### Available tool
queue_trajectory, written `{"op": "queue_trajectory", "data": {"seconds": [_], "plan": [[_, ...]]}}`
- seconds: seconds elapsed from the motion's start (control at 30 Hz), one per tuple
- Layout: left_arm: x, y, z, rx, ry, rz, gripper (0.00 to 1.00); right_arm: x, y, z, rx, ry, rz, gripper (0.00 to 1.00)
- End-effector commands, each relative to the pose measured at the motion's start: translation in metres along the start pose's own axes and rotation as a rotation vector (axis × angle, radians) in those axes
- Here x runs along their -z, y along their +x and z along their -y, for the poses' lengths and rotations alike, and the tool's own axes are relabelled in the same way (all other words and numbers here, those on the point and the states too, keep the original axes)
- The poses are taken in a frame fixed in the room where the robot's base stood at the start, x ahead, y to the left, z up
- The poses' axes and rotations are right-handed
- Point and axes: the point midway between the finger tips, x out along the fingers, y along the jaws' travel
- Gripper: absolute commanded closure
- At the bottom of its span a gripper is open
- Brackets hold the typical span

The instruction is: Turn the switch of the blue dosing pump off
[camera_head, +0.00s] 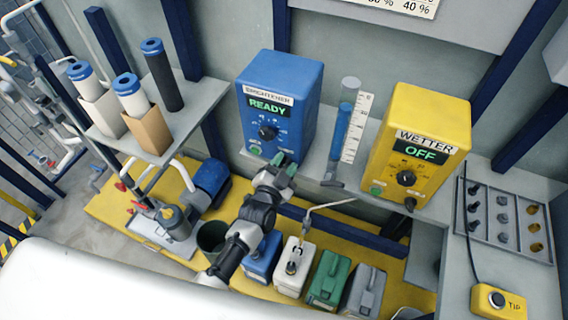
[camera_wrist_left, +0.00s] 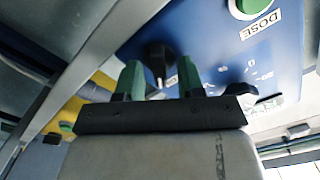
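The blue dosing pump (camera_head: 304,92) stands on the grey shelf, labelled BRIGHTENER, with its display (camera_head: 268,105) reading READY in green. Its black dial (camera_head: 268,132) is on the front. My left gripper (camera_head: 284,168) is in front of the pump's lower right edge and hides the switch in the head view. In the left wrist view, the black switch (camera_wrist_left: 158,53) of the pump shows just beyond and between the green fingertips (camera_wrist_left: 160,75). The fingers are open; contact with the switch cannot be told. The pump's green DOSE button (camera_wrist_left: 254,5) shows too. My right gripper is not in view.
A yellow pump (camera_head: 430,115), WETTER, reads OFF at the right, with its own black switch (camera_head: 410,204). A clear cylinder (camera_head: 342,130) with blue liquid stands between the pumps. Several canisters (camera_head: 327,282) stand below on the yellow platform. Filter cartridges (camera_head: 162,75) stand at the left.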

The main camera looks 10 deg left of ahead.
Motion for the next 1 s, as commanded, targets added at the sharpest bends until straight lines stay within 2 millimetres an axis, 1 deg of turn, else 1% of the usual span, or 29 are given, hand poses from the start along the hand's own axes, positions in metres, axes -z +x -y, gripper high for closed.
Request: {"op": "queue_trajectory", "data": {"seconds": [0.17,0.2,0.43,0.47,0.77,1.0], "plan": [[-0.0001,0.0,-0.0002,0.0,0.0,0.0,0.62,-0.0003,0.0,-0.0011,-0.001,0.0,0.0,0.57],[-0.0001,0.0,-0.0002,0.0,0.0,0.0,0.63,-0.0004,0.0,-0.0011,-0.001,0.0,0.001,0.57],[-0.0002,-0.0003,-0.0001,0.0,0.0,0.0,0.98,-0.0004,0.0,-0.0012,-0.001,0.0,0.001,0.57],[-0.0002,-0.0003,-0.0001,0.0,0.0,0.0,1.0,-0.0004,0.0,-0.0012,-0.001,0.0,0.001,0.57],[-0.0004,-0.0004,0.0001,-0.001,-0.021,0.001,1.0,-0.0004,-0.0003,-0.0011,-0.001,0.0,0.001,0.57],[-0.0005,-0.0005,0.0012,-0.001,-0.131,0.001,1.0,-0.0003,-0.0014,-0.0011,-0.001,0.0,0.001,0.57]]}}
